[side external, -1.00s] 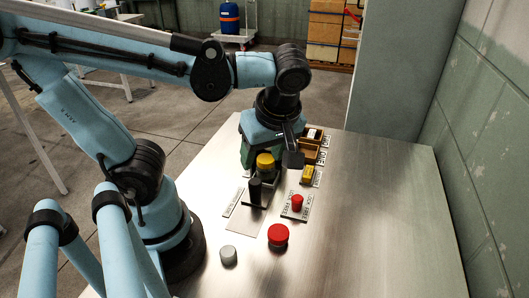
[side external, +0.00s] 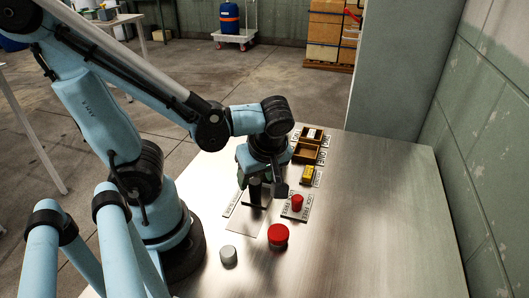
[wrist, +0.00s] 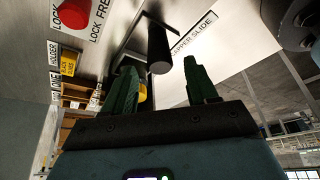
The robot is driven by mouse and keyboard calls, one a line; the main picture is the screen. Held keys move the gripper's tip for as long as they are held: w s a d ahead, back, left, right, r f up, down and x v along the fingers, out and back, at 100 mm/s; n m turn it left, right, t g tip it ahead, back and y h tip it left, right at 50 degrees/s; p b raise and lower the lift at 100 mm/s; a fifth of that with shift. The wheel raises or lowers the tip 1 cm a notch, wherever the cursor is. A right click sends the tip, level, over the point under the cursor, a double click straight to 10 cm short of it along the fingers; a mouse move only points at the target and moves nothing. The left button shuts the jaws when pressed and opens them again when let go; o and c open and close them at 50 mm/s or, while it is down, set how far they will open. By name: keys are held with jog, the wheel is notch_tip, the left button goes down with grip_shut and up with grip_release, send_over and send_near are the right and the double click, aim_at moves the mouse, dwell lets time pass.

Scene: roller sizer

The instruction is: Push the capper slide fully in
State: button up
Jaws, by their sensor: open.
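The capper slide shows as a black upright handle (side external: 254,193) on a flat metal plate (side external: 246,222), beside a label strip (side external: 232,203). In the wrist view the black handle (wrist: 158,50) stands just beyond the fingertips, roughly between their lines. The "CAPPER SLIDE" label (wrist: 193,35) lies to its right. My gripper (wrist: 160,75) has two green fingers spread apart with nothing held. In the side view my gripper (side external: 262,175) is low, at the far side of the handle, partly hidden by my wrist. A yellow part (wrist: 142,92) shows behind the left finger. I cannot tell whether anything touches.
A red knob (side external: 297,203) on a "LOCK FREE" plate stands close on the right. A yellow block (side external: 308,173) and a wooden tray (side external: 306,152) lie behind it. A red-topped cylinder (side external: 278,237) and a grey cylinder (side external: 229,255) stand in front. The table's right side is clear.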

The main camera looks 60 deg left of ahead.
aim_at(255, 181)
jog(key=shift+x, duration=1.5)
jog(key=shift+c, duration=0.3)
grip_shut()
jog(key=shift+a, duration=0.1)
